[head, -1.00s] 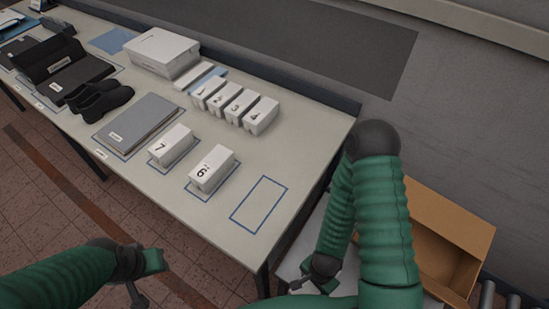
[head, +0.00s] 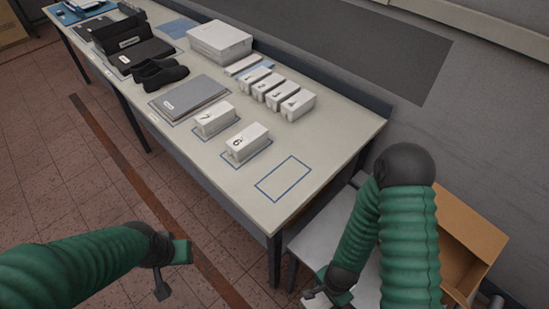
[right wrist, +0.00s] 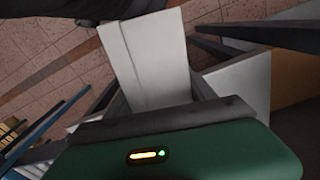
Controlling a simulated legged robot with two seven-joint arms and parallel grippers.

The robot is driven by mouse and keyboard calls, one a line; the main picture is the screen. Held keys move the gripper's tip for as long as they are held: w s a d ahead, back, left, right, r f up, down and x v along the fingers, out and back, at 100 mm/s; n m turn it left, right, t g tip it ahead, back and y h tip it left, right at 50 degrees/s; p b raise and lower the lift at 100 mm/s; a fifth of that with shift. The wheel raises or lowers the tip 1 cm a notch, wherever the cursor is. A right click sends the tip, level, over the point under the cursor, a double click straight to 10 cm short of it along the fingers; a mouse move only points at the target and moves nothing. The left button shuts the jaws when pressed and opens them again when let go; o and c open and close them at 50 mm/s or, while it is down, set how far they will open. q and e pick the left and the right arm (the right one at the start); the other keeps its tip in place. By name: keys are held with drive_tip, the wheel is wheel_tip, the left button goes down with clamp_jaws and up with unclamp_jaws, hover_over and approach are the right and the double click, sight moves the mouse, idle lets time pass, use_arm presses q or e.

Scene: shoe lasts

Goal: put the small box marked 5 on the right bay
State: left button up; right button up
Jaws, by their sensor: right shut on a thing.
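The right bay is an empty blue-outlined rectangle (head: 284,179) at the near right end of the table, in the head view. My right gripper (head: 326,291) is low beside the table's right end, below the tabletop. In the right wrist view it is shut on a white box (right wrist: 152,58), which juts out from the jaws. No number shows on its visible faces, and I cannot make out the box in the head view. My left gripper (head: 166,268) hangs over the floor in front of the table. Whether its jaws are open is unclear.
Boxes 6 (head: 248,143) and 7 (head: 214,120) stand in outlined bays left of the empty one. Several numbered boxes (head: 283,94) stand in a row behind. A grey folder (head: 189,99) and black shoes (head: 160,74) lie farther left. A cardboard box (head: 470,235) is at the right.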

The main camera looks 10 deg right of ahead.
drive_tip(key=w+a+r+n, duration=0.3)
drive_tip(key=w+r+n, duration=0.4)
drive_tip(key=w, duration=0.4)
drive_tip(key=w+d+r+n, duration=0.2)
drive_tip(key=r, duration=0.4)
drive_tip(key=w+d+r+n, duration=0.1)
drive_tip(key=w+r+n, duration=0.2)
drive_tip(key=r, duration=0.4)
drive_tip(key=shift+d, duration=0.35)
